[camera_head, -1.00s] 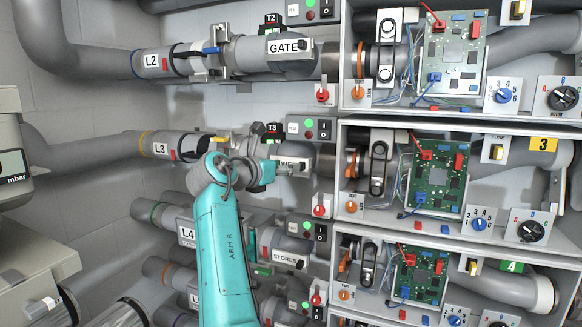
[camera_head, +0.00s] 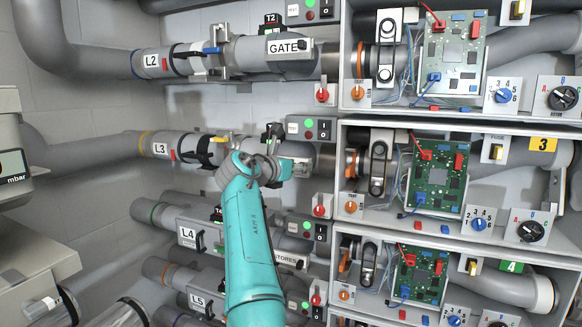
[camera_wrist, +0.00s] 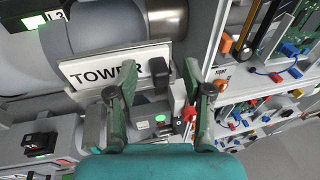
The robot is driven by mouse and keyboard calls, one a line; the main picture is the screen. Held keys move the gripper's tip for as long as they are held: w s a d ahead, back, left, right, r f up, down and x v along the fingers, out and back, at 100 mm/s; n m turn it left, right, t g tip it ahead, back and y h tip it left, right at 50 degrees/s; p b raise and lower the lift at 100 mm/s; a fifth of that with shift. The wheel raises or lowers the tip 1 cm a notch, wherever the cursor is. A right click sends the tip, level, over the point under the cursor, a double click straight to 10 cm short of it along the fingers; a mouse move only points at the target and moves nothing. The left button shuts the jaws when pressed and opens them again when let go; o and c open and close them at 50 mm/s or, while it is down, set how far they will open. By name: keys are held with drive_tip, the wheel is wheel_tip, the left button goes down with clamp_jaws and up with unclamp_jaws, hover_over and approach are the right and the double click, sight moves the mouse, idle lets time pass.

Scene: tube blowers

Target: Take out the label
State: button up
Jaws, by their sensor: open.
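The white label reading TOWER (camera_wrist: 88,72) sits in a pale holder on the grey pipe in the wrist view. A dark clip-like part (camera_wrist: 162,76) is at its right end. My gripper (camera_wrist: 161,66) is open; its left finger crosses in front of the label's right part, hiding some of the lettering, and its right finger is just past the holder's right end. I cannot tell whether either finger touches. In the head view, my gripper (camera_head: 281,152) is at the L3 pipe and covers most of that label.
The cabinet with circuit boards (camera_head: 437,188) and its wall stand close on the right. A red knob (camera_wrist: 189,113) is beside the right finger. Other labels, GATE (camera_head: 283,46) and STORES (camera_head: 287,260), are on the pipes above and below.

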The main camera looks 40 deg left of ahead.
clamp_jaws()
